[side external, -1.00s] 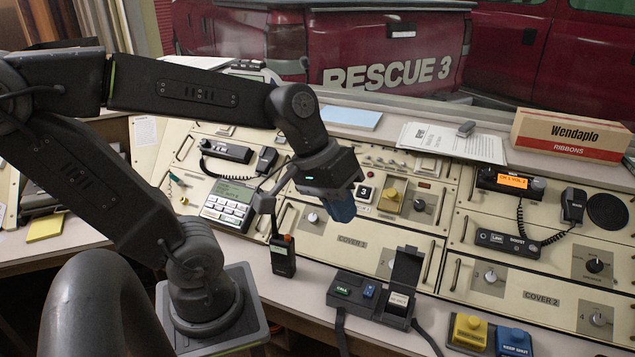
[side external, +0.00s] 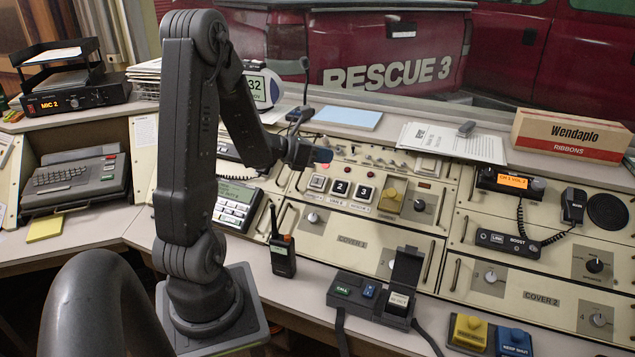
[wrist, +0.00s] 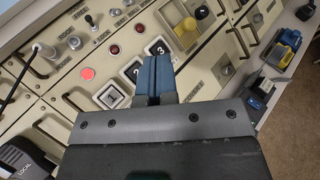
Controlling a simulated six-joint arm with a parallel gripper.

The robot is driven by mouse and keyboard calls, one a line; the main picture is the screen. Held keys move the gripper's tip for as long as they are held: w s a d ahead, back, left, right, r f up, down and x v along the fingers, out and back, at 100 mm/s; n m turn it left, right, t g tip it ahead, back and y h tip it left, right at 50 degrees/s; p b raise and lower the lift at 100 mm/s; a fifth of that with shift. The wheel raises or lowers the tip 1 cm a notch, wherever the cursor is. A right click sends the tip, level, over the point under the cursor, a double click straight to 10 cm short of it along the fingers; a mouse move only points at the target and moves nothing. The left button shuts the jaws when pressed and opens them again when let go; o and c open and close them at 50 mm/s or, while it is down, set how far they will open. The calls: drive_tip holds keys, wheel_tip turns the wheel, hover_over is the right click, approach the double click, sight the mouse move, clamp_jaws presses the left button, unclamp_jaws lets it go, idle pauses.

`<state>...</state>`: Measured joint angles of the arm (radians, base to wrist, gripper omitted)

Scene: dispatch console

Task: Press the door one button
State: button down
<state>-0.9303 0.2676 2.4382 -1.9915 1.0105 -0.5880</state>
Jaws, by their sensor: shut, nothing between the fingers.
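The one marked 1 (wrist: 111,95) lies at the left of the row and also shows in the side view (side external: 319,183). To its right are button 2 (side external: 340,187) and button 3 (side external: 363,193). A small red lamp (wrist: 87,73) by button 1 glows bright. My gripper (side external: 323,155) is shut and empty, its blue fingers in the air above the row in the picture. In the wrist view the shut fingers (wrist: 155,70) cover part of buttons 2 and 3. I cannot tell their exact height.
A yellow button (side external: 390,195) sits right of the row. A handheld radio (side external: 282,246) stands upright on the front ledge. A keypad phone (side external: 237,202) lies to the left. A microphone stalk (side external: 305,80) rises behind the gripper.

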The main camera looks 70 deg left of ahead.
sight(325, 177)
drive_tip(key=s+a+f+n+y, duration=0.2)
drive_tip(key=s+a+n+y, duration=0.1)
drive_tip(key=a+n, duration=0.1)
drive_tip(key=shift+a+f, duration=0.4)
drive_tip(key=shift+a, duration=0.3)
drive_tip(key=shift+f, duration=0.1)
drive_tip(key=shift+w+a+f, duration=0.55)
drive_tip(key=shift+f, duration=0.65)
drive_tip(key=shift+w+a+f, duration=0.55)
drive_tip(key=shift+f, duration=0.65)
drive_tip(key=shift+w+a+f, duration=0.55)
drive_tip(key=shift+f, duration=0.65)
drive_tip(key=shift+w+a+f, duration=0.15)
drive_tip(key=shift+f, duration=0.2)
drive_tip(key=shift+w+a+f, duration=0.15)
drive_tip(key=shift+f, duration=0.3)
drive_tip(key=shift+r, duration=0.1)
drive_tip(key=shift+s+d+r, duration=0.3)
drive_tip(key=shift+s+r, duration=0.05)
drive_tip(key=shift+r, duration=0.35)
